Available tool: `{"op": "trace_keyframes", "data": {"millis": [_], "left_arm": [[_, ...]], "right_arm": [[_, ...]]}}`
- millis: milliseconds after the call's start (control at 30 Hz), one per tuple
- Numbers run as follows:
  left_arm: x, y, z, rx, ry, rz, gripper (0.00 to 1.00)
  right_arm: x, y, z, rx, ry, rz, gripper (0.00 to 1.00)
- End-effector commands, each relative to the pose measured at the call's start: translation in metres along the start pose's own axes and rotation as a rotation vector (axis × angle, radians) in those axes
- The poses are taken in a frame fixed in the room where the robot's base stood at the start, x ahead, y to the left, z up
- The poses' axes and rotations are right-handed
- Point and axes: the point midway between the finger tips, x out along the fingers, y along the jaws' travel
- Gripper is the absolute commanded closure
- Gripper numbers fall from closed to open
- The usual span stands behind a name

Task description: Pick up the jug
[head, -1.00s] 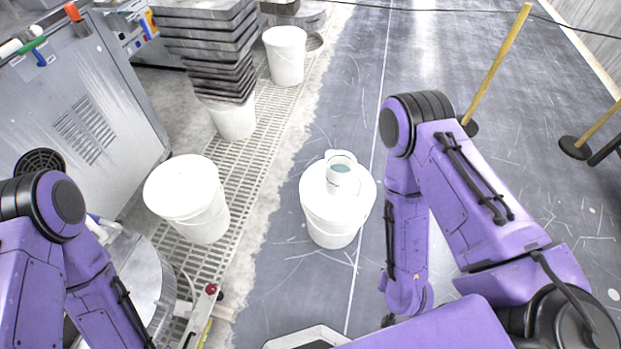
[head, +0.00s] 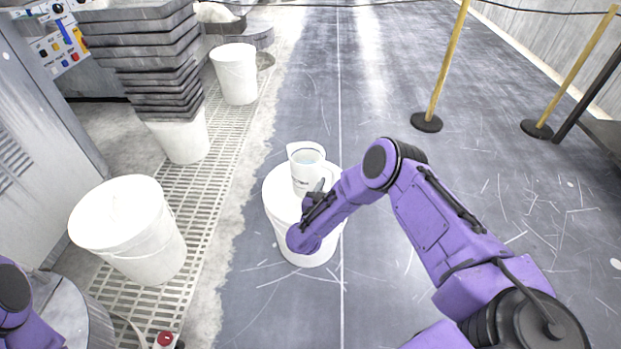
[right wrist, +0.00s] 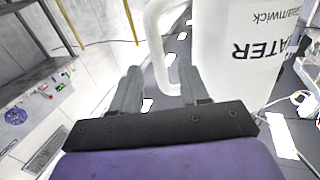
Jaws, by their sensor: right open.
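The jug (head: 306,173) is white, with an open top and a pale bluish content. It stands upright on the lid of a white bucket (head: 279,200) in the middle of the head view. My right gripper (head: 318,188) is at the jug's near right side, partly hidden by my own arm. In the right wrist view the jug's printed body (right wrist: 235,50) fills the upper right, and its handle (right wrist: 157,50) lies ahead between the two spread fingers (right wrist: 162,85). The jaws are open; I cannot tell whether they touch the handle. My left gripper is out of view.
Another lidded bucket (head: 130,232) stands left on the floor grating (head: 205,185). A dark stack (head: 150,65) rests on a bucket behind it, and another bucket (head: 236,75) stands farther back. A yellow post (head: 447,70) stands at right.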

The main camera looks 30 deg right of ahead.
Motion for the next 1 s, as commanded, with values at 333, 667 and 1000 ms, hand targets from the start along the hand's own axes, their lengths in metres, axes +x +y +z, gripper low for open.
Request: {"op": "trace_keyframes", "data": {"millis": [333, 667, 1000], "left_arm": [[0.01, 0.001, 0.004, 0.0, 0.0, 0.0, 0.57], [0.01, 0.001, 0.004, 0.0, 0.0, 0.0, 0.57], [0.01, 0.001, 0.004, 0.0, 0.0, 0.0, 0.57]], "right_arm": [[0.035, 0.0, 0.002, -0.001, 0.0, -0.001, 0.55], [0.034, 0.0, 0.002, -0.001, -0.001, -0.001, 1.0], [0.034, 0.0, 0.002, -0.001, -0.002, -0.001, 1.0]]}}
